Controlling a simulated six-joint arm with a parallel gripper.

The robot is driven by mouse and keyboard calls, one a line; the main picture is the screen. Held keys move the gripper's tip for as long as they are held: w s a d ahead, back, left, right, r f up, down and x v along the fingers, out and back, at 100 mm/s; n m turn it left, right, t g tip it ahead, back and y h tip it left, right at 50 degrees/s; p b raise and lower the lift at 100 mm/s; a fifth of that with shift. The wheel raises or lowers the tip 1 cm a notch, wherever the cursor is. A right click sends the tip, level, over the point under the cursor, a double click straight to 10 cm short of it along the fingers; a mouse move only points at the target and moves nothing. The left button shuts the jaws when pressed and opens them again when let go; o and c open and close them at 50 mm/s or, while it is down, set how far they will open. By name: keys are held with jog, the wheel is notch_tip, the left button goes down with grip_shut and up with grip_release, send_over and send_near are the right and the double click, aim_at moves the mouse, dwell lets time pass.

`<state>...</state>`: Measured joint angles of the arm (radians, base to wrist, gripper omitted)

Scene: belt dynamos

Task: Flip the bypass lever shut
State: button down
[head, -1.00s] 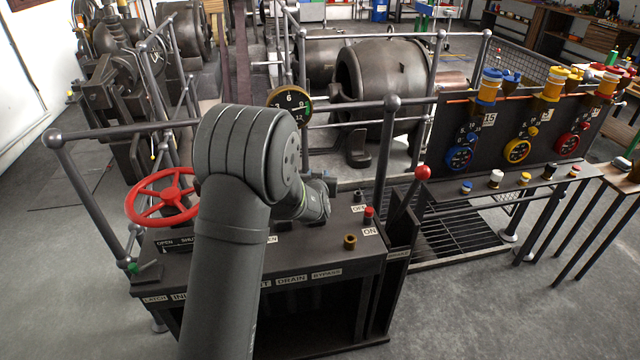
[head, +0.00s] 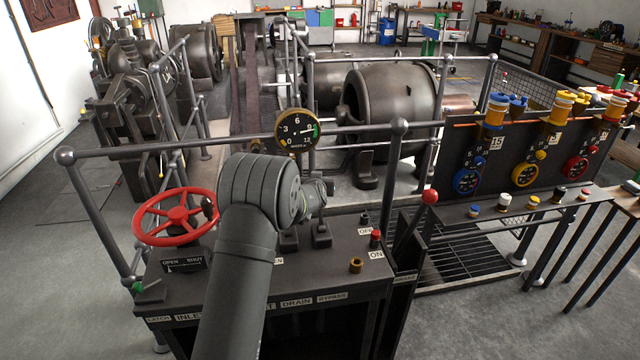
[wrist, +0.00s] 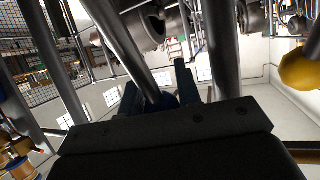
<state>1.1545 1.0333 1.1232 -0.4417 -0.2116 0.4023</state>
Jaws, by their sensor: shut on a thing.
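The bypass lever (head: 321,232) stands on the dark console above the BYPASS label (head: 332,296). Its stem rises from a dark base, and its top is hidden by my gripper in the head view. My gripper (head: 329,188) is over this lever, shut on its upper end. In the wrist view, a dark blue knob (wrist: 166,101) shows between the fingers of my gripper (wrist: 158,88). Another lever base (head: 288,240) stands just to the left, partly behind my arm.
A red handwheel (head: 175,217) is at the console's left. A dial gauge (head: 297,129) and a rail (head: 350,129) stand behind my gripper. A red button (head: 376,236), a brass knob (head: 356,265) and a red-tipped lever (head: 430,197) are to the right. A yellow ball (wrist: 300,68) shows at the wrist view's right.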

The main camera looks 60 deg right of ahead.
jog(key=shift+w+d+f, duration=0.15)
jog(key=shift+w+f, duration=0.1)
jog(key=shift+f, duration=0.25)
jog(key=shift+w+d+f, duration=0.15)
jog(key=shift+w+f, duration=0.1)
jog(key=shift+f, duration=0.2)
jog(key=shift+w+d+r, duration=0.1)
jog(key=shift+d+r, duration=0.05)
jog(key=shift+r, duration=0.25)
jog(key=c, duration=1.5)
grip_release()
jog(key=shift+r, duration=0.1)
jog(key=shift+c, duration=0.2)
jog(key=o, duration=0.5)
jog(key=shift+f, duration=0.2)
jog(key=v, duration=1.7)
jog(key=shift+s+r, duration=0.15)
jog(key=shift+s, duration=0.05)
